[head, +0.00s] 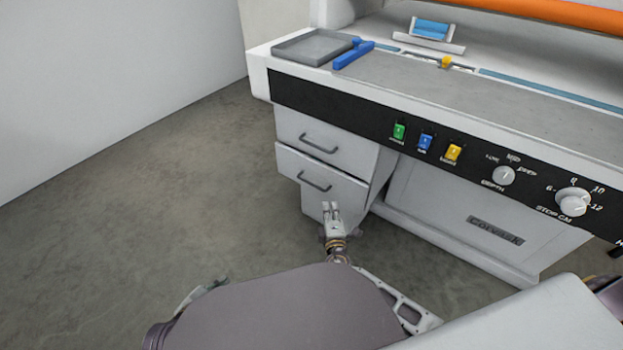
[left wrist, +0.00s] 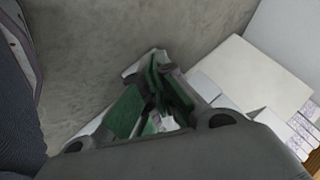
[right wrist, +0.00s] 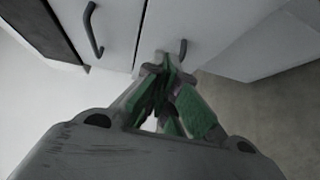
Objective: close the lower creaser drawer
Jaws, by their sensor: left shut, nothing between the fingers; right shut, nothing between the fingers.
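The lower creaser drawer (head: 330,195) stands out a little past the upper drawer (head: 330,135), with a strip of its top edge showing. Its handle (head: 314,184) is a dark bar. My right gripper (head: 332,208) is shut and empty in front of the lower part of this drawer's front. In the right wrist view its fingertips (right wrist: 166,62) are close to the lower drawer's handle (right wrist: 182,50); I cannot tell whether they touch the front. My left gripper (left wrist: 160,62) is shut and empty above bare floor, away from the drawers.
The creaser (head: 450,100) has a black control panel with switches and knobs above the drawers. A grey tray (head: 315,47) and a blue tool (head: 353,54) lie on top. Floor at left (head: 150,200) is clear. A white box-like thing (left wrist: 250,75) shows beside my left gripper.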

